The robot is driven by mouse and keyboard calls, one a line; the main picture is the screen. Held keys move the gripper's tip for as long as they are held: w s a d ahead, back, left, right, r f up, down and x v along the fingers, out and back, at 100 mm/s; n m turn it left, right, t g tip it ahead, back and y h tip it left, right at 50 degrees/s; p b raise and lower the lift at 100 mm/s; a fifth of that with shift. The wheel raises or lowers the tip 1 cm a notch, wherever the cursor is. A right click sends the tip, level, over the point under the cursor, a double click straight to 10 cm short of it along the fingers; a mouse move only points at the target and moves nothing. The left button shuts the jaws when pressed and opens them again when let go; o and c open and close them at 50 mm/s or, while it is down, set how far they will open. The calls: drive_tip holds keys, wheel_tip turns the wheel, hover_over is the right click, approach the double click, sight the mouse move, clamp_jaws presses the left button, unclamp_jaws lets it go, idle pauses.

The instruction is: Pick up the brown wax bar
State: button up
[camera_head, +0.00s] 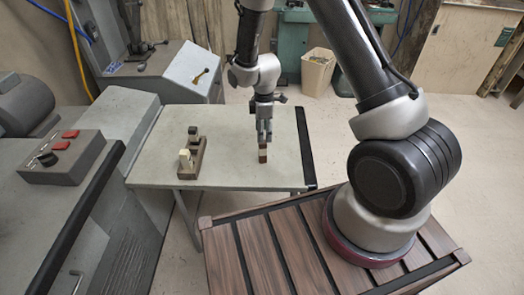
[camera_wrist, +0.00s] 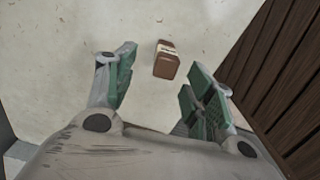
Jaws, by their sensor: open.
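The brown wax bar (camera_head: 263,154) with a pale band around it is on the light grey table (camera_head: 226,174), near its right side. My gripper (camera_head: 264,137) is right above it, pointing down, and its tips hide part of the bar's top in the head view. In the wrist view the wax bar (camera_wrist: 165,64) shows beyond and between the spread green-padded fingers of my gripper (camera_wrist: 160,76). The fingers are open, with visible space on both sides of the bar. I cannot tell how high the tips are above it.
A brown wooden holder (camera_head: 190,168) with a cream block (camera_head: 185,157) and a dark knob-like piece (camera_head: 193,133) stands left on the table. A dark strip (camera_head: 306,150) edges the table's right side. A grey machine with a red-button box (camera_head: 72,156) is at left. The tabletop between holder and bar is clear.

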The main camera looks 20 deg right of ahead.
sight(263, 147)
drive_tip(key=f, duration=0.7)
drive_tip(key=shift+s+a+f, duration=0.3)
drive_tip(key=shift+s, duration=0.1)
drive_tip(key=shift+c, duration=0.4)
drive_tip(key=c, duration=1.1)
